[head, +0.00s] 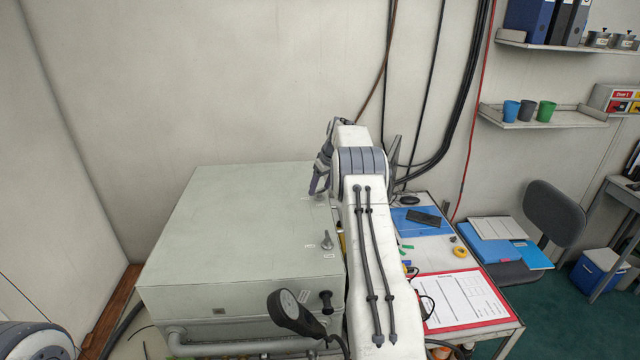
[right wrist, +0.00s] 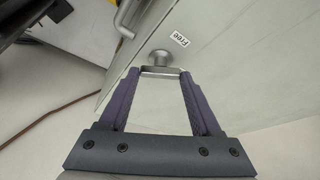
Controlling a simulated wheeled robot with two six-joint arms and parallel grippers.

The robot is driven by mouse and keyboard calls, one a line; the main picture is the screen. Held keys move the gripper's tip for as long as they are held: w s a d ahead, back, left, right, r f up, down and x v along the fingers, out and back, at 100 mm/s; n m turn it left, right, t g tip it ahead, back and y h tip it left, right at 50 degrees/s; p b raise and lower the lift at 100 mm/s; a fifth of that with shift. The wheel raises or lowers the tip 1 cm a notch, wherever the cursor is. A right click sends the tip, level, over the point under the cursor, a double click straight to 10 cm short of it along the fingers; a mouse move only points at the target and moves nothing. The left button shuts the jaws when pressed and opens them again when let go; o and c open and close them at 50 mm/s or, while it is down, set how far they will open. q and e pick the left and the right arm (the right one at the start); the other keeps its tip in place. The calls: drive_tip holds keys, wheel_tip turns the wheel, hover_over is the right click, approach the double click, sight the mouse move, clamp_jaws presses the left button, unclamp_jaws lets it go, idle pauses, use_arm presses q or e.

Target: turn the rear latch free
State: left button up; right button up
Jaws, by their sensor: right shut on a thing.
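The rear latch is a small grey metal latch on top of the large pale box (head: 240,215), near its right back corner. In the right wrist view its round knob (right wrist: 160,57) shows just beyond my fingertips, beside a small "Free" label (right wrist: 180,40). My right gripper (right wrist: 160,73) is shut on the latch, its two fingers at either side of a short grey bar. In the head view the right gripper (head: 316,186) points down at that corner, and its fingers partly hide the latch. A second, front latch (head: 327,240) stands nearer on the same top. My left gripper is not in view.
A table with a red-edged clipboard (head: 462,301) and a blue folder (head: 421,221) lies to the right. Cables hang on the back wall. The box top's left side is clear.

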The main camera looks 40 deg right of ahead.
drive_tip(key=shift+d+r+n+y+p, duration=0.15)
drive_tip(key=shift+n+y+p, duration=0.35)
drive_tip(key=shift+n+p, duration=0.75)
drive_tip(key=shift+w, duration=0.1)
drive_tip(key=o, duration=1.4)
